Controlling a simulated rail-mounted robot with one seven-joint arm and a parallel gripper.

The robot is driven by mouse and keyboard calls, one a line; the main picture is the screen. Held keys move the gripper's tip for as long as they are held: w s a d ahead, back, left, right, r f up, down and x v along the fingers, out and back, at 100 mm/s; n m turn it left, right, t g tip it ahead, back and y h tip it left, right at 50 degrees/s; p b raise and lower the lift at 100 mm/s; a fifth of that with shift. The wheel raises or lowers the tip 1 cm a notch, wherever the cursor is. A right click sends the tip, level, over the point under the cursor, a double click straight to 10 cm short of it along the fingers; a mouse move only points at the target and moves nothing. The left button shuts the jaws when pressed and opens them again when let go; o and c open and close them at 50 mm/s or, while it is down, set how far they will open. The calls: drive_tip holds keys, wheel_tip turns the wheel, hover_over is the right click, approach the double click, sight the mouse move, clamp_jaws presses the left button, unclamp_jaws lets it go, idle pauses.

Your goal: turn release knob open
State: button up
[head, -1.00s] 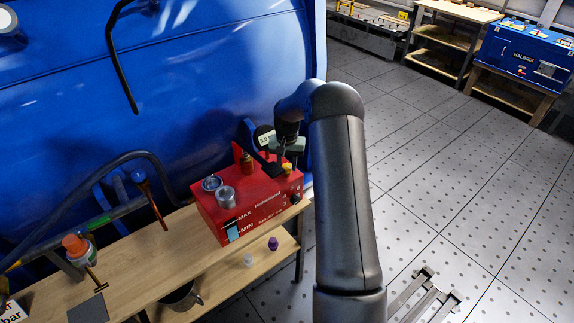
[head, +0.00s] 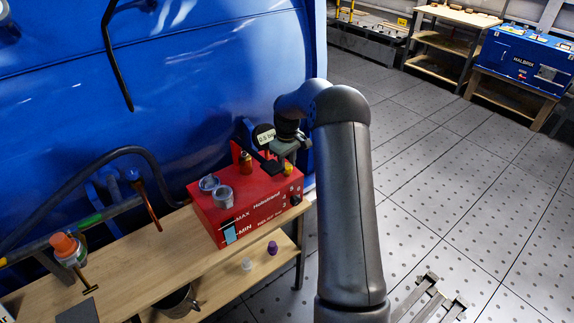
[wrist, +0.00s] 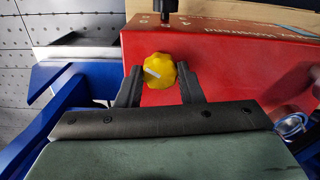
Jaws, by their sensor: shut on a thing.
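The release knob (wrist: 159,71) is yellow and lobed, with a pale mark on its face. It sits on the top of a red box (head: 254,202). In the wrist view my gripper (wrist: 159,80) has one finger on each side of the knob, shut on it. In the head view my gripper (head: 283,158) is over the right end of the red box, and the yellow knob (head: 288,170) shows just below it. The red box carries MAX and MIN marks and a small level window on its front.
The red box stands on a wooden bench (head: 140,262) against a large blue housing (head: 220,80). Two metal cups stand on the box's left part. Open floor lies to the right.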

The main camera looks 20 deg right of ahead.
sight(287, 165)
drive_tip(key=n, duration=0.6)
drive_tip(key=shift+b, duration=0.3)
drive_tip(key=n, duration=0.5)
drive_tip(key=shift+w+r+n, duration=0.1)
drive_tip(key=shift+n, duration=0.3)
drive_tip(key=o, duration=1)
drive_tip(key=shift+c, duration=0.2)
wheel_tip(287, 165, up, 17)
drive_tip(key=b, duration=0.1)
drive_tip(key=shift+r, duration=0.15)
drive_tip(key=shift+a, duration=0.1)
